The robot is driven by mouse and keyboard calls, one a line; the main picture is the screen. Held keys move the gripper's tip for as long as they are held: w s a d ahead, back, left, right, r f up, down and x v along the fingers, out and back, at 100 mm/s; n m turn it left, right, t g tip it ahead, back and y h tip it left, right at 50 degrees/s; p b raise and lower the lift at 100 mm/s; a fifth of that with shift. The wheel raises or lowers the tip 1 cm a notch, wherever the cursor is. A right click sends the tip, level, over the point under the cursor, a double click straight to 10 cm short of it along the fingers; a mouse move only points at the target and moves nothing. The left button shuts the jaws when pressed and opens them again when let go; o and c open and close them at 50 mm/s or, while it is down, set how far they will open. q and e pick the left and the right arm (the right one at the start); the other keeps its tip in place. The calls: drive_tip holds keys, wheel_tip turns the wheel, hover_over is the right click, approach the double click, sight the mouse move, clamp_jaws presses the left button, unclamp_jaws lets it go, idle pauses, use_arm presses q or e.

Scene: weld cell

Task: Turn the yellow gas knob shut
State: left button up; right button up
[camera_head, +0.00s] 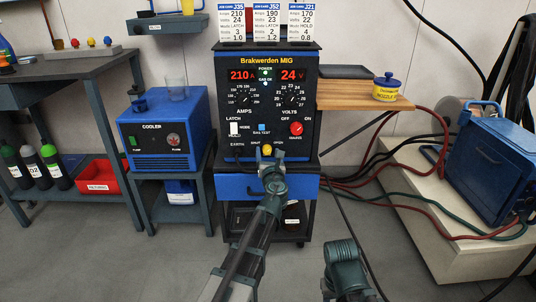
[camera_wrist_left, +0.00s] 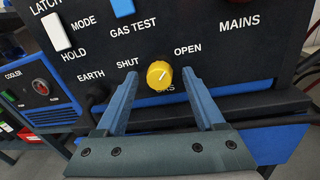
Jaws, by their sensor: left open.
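The yellow gas knob (camera_head: 267,149) sits low on the front of the black Brakwerden MIG welder (camera_head: 225,115). In the left wrist view the knob (camera_wrist_left: 159,75) lies between the SHUT label on its left and the OPEN label on its right. Its pale mark slants up and right, towards OPEN. My left gripper (camera_head: 268,164) is open, just below and in front of the knob. In the wrist view its blue fingers stand on either side of the knob, with a gap showing on each side. My right gripper's jaws are not seen; only a link of that arm shows at lower right.
The red MAINS knob (camera_head: 296,128) and white LATCH/HOLD switch (camera_head: 234,128) are above the gas knob on the panel. A blue cooler (camera_head: 160,130) stands to the left. A wooden shelf (camera_head: 345,98) juts out at right, with hoses (camera_head: 375,175) hanging below.

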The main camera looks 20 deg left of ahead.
use_arm(q)
drive_tip(key=shift+c, duration=0.3)
clamp_jaws()
drive_tip(key=shift+n, duration=0.3)
drive_tip(key=n+p, duration=0.1)
drive_tip(key=n, duration=0.2)
drive_tip(key=shift+r+n, duration=0.1)
drive_tip(key=shift+n, duration=0.2)
drive_tip(key=n, duration=0.4)
drive_tip(key=shift+a+g+h+p, duration=0.1)
drive_tip(key=shift+g+h+p, duration=0.2)
drive_tip(key=n, duration=0.4)
drive_tip(key=shift+s+a+n+h, duration=0.1)
drive_tip(key=shift+n+h, duration=0.5)
drive_tip(key=shift+n, duration=1.7)
